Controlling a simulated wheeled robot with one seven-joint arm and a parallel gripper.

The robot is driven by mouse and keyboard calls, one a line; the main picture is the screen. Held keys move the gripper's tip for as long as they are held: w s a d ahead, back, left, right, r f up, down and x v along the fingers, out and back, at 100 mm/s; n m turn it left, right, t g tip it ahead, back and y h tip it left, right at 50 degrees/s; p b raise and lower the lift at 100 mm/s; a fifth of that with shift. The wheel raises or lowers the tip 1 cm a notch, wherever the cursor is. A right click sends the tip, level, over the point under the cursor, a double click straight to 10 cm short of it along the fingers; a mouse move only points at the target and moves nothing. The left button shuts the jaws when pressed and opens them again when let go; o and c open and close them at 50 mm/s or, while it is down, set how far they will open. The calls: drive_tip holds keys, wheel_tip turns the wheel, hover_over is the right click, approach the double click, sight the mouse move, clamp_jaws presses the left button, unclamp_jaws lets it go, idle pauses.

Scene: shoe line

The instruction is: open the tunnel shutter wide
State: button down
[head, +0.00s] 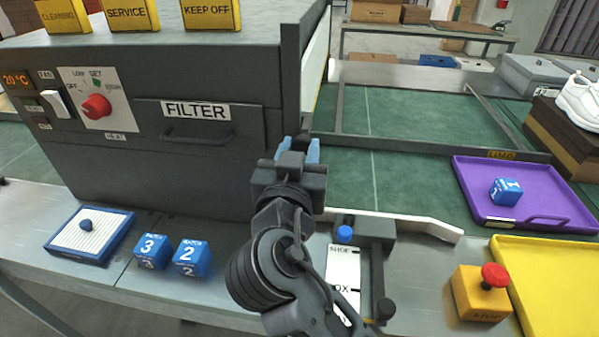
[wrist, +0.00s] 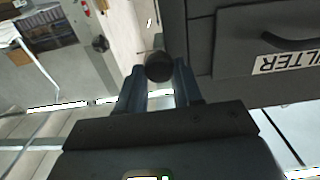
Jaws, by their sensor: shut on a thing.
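The grey tunnel (head: 210,75) stands at the left in the head view, with a FILTER drawer on its front. A tall dark panel (head: 291,85) at its right end, seen nearly edge-on, looks like the shutter; I cannot tell how far open it is. My gripper (head: 299,148) is at the lower part of this panel, its blue fingers upright. In the wrist view my gripper (wrist: 160,82) is shut on a dark round knob (wrist: 159,67), with a finger on each side. The arm and fingers hide most of the knob in the head view.
A green belt (head: 400,180) runs right of the tunnel, with a dark frame across it. A white guide rail (head: 410,222) lies right of my gripper. A purple tray (head: 530,205), yellow stop-button box (head: 480,295) and blue numbered blocks (head: 190,257) stand around.

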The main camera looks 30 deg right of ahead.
wheel_tip(320, 180, up, 5)
drive_tip(key=shift+r+p, duration=0.1)
drive_tip(key=shift+p, duration=0.55)
drive_tip(key=c, duration=0.8)
unclamp_jaws()
drive_tip(key=shift+o, duration=0.2)
drive_tip(key=b+v, duration=0.1)
drive_tip(key=v, duration=0.6)
drive_tip(key=shift+s+a+b, duration=0.25)
drive_tip(key=shift+s+b, duration=0.05)
drive_tip(key=shift+b, duration=0.05)
